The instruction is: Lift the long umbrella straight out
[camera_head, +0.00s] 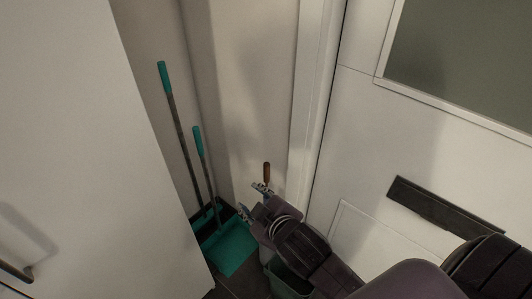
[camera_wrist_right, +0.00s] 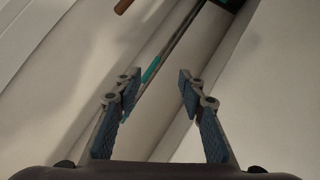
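The long umbrella shows in the head view only as a brown upright handle (camera_head: 267,172) in the corner by the door frame. Its lower part is hidden behind my right gripper and arm. My right gripper (camera_head: 252,200) is open beside and just below the handle's top. In the right wrist view, the open fingers (camera_wrist_right: 158,80) have nothing gripped between them. A brown end, likely the umbrella handle (camera_wrist_right: 123,6), shows at the top left there, outside the gap. My left gripper is not in view.
A teal broom (camera_head: 164,78) and a teal dustpan (camera_head: 230,247) with a long handle stand left of the gripper. A dark green bin (camera_head: 290,284) is partly hidden under my right arm. A white door with a dark letter slot (camera_head: 444,205) is at right; a white panel (camera_head: 90,130) at left.

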